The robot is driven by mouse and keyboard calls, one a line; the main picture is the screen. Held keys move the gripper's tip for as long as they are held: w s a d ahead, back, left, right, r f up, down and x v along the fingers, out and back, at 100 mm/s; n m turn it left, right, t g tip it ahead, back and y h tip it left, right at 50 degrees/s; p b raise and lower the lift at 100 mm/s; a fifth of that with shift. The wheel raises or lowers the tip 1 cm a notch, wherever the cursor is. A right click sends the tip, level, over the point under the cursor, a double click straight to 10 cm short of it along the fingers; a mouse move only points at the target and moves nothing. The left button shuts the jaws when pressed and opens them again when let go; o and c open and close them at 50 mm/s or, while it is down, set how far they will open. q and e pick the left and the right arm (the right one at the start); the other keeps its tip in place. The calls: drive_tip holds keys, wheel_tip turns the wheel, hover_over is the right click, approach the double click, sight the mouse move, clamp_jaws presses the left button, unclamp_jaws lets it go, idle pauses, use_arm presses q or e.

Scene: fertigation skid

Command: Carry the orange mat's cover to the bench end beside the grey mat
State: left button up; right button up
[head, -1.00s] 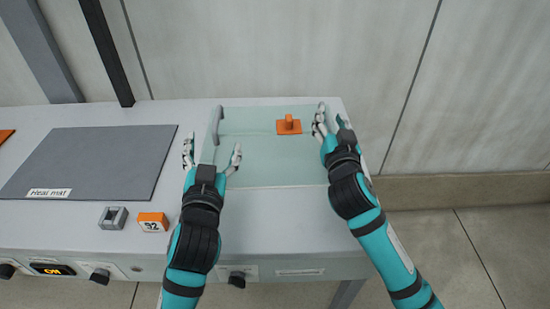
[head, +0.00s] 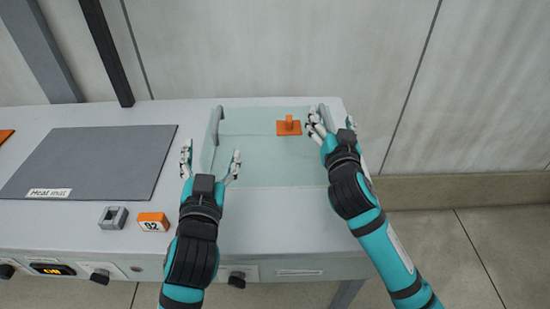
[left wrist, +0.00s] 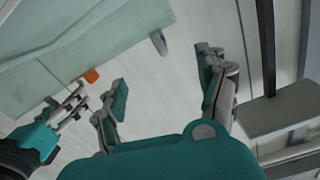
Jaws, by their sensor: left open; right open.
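The clear, pale-green cover (head: 265,168) lies over the bench end, right of the grey mat (head: 95,160). It has a grey handle at each side, and an orange knobbed piece (head: 289,126) shows at its back right. My left gripper (head: 211,160) is open near its left front side, just in front of the left handle (head: 216,125). My right gripper (head: 331,118) is open at its right edge, partly hiding the right handle. In the left wrist view my left gripper (left wrist: 165,85) is empty, with the cover (left wrist: 75,35) at upper left. A sliver of the orange mat (head: 6,135) shows at far left.
A small grey block (head: 113,217) and an orange number tag (head: 153,222) stand in front of the grey mat. A dark post (head: 107,55) rises behind the bench. Knobs and a lit display (head: 52,269) line the bench front. Open floor lies right of the bench.

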drive_tip(key=shift+s, duration=0.1)
drive_tip(key=s, duration=1.1)
drive_tip(key=shift+s+d, duration=0.2)
drive_tip(key=shift+s, duration=0.2)
